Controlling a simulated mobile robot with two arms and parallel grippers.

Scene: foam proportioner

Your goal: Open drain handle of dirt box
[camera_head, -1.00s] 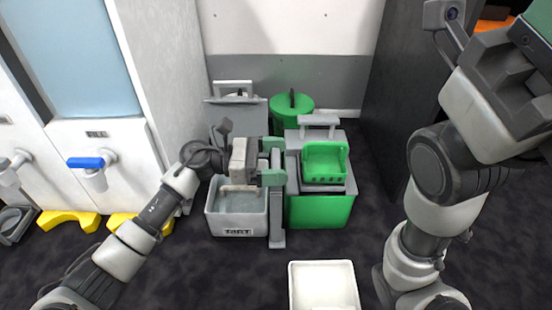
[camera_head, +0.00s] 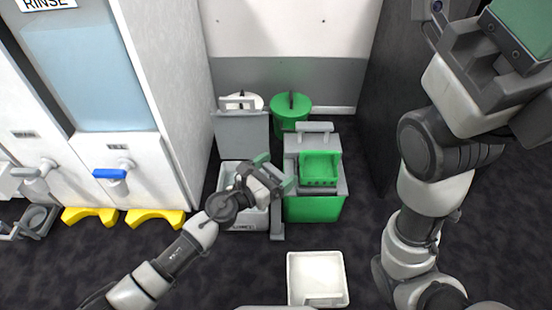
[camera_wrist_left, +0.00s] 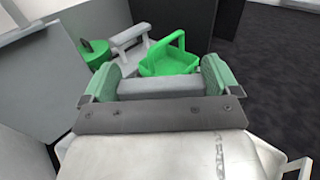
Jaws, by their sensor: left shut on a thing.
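The dirt box (camera_head: 246,222) is a pale grey open bin on the floor, its front label partly hidden by my left arm. Its grey lid (camera_head: 243,133) stands raised behind it. My left gripper (camera_head: 277,176) is tilted over the box's right edge, near a narrow grey upright (camera_head: 278,224) between the box and the green bin. In the left wrist view, its green-padded fingers (camera_wrist_left: 160,82) are shut on a grey bar (camera_wrist_left: 162,87). I cannot tell for certain that this is the drain handle. My right gripper (camera_head: 505,60) is raised at the upper right, partly cut off.
A green bin (camera_head: 314,208) with a small green basket (camera_head: 321,166) stands right of the box. A green canister (camera_head: 291,108) is behind. A white tray (camera_head: 317,274) lies in front. A white cabinet with a blue-handled tap (camera_head: 110,173) stands left. A dark panel is at right.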

